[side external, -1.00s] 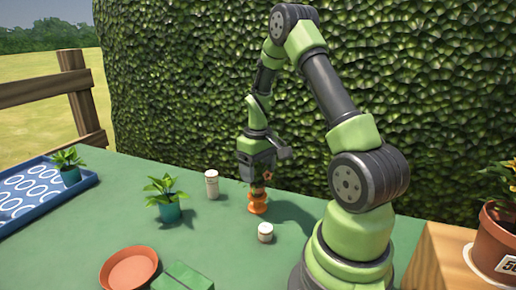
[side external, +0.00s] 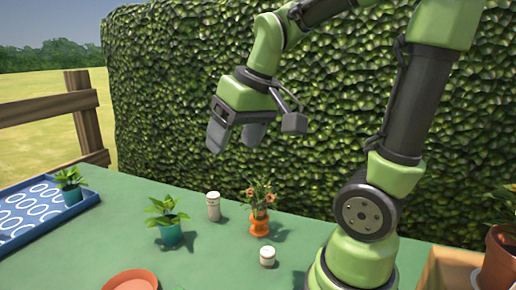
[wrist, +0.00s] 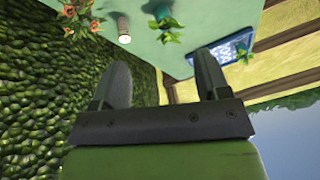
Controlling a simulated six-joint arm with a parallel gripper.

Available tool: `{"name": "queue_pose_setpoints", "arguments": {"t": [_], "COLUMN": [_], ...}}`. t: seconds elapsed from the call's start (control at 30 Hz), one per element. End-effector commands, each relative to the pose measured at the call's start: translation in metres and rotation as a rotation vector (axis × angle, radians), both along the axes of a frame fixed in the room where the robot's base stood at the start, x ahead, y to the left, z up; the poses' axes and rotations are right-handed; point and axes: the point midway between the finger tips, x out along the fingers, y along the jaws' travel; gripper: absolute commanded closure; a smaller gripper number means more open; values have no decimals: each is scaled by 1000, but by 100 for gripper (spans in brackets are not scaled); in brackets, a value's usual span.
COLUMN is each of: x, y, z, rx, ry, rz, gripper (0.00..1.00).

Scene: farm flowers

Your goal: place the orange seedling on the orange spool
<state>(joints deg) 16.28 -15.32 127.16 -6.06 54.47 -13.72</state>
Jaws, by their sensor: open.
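The orange seedling (side external: 259,194), a leafy plant with orange flowers, stands upright on the orange spool (side external: 259,226) on the green table. The seedling's own pot is hard to make out from the spool. My gripper (side external: 234,143) is open and empty, well above the table, up and to the left of the seedling and apart from it. In the wrist view, the seedling's flowers (wrist: 78,18) show at the upper left, beyond the open fingers (wrist: 160,78). The spool is not clear there.
A white jar (side external: 213,207) and a teal-potted plant (side external: 169,225) stand left of the spool, and a shorter white jar (side external: 267,257) in front. A blue tray (side external: 30,222) holding another potted plant (side external: 70,185) is far left. A terracotta saucer (side external: 132,282) lies at the front.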

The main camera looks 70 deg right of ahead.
Motion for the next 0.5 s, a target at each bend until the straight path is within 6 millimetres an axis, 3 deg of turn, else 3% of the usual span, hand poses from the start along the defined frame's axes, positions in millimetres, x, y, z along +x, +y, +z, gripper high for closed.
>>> {"name": "queue_pose_setpoints", "arguments": {"t": [0.03,0.1,0.2,0.33,0.5], "x": [-13,-29,-48,-63,-68], "y": [19,37,56,67,71], "z": [7,12,13,13,12], "rx": [17,52,101,146,164], "ry": [-58,-116,-179,-224,-237], "rz": [19,30,43,54,54], "gripper": [31,31,31,31,31]}}
